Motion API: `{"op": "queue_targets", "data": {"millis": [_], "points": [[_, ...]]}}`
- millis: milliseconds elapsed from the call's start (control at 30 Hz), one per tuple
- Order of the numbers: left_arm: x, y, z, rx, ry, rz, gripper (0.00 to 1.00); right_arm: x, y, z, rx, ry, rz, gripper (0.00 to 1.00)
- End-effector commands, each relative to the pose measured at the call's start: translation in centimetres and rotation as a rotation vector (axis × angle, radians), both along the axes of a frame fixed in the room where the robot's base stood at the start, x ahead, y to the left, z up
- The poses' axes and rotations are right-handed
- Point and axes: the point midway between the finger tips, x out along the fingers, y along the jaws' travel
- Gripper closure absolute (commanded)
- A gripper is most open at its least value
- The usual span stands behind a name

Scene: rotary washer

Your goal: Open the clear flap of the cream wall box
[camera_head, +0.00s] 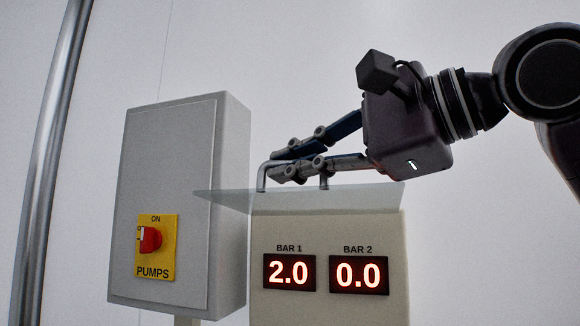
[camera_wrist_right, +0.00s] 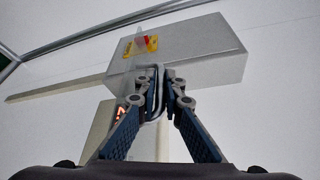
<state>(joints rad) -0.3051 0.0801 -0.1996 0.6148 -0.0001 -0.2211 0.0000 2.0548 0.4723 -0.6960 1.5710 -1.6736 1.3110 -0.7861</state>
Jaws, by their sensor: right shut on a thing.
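The cream wall box (camera_head: 330,232) stands at lower centre in the head view, with red readouts 2.0 under BAR 1 and 0.0 under BAR 2. Its clear flap (camera_head: 225,199) is swung up, sticking out around the level of the box's top, and the readouts are uncovered. A thin metal handle (camera_head: 262,180) stands on the flap. My right gripper (camera_head: 283,170) reaches in from the right and is shut on the handle, which also shows between the fingers in the right wrist view (camera_wrist_right: 154,100). My left gripper is not in view.
A grey box (camera_head: 170,190) with a red PUMPS knob (camera_head: 150,240) on a yellow plate is close on the left; the flap's left corner overlaps it in the picture. A metal pipe (camera_head: 48,150) runs up the far left. The wall above is clear.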

Motion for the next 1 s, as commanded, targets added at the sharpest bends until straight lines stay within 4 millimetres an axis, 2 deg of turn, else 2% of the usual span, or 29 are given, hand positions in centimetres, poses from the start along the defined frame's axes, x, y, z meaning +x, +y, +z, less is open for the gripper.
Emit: {"op": "queue_targets", "data": {"millis": [367,400,433,767,867,1000], "points": [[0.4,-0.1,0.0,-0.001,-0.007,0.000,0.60,0.2,-0.1,-0.1,-0.001,0.006,-0.006,1.00],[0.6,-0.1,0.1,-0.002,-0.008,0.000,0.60,0.2,-0.1,-0.1,-0.001,0.006,-0.005,0.89],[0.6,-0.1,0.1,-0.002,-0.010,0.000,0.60,0.2,-0.1,-0.1,-0.001,0.006,-0.005,0.85],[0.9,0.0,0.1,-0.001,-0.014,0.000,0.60,0.0,-0.2,0.0,0.000,0.005,-0.004,0.84],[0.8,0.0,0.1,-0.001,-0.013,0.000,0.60,-0.5,-0.9,0.2,0.000,0.004,-0.005,0.84],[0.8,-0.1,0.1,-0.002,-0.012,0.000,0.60,-2.2,-2.9,0.6,0.002,0.001,-0.006,0.84]]}}
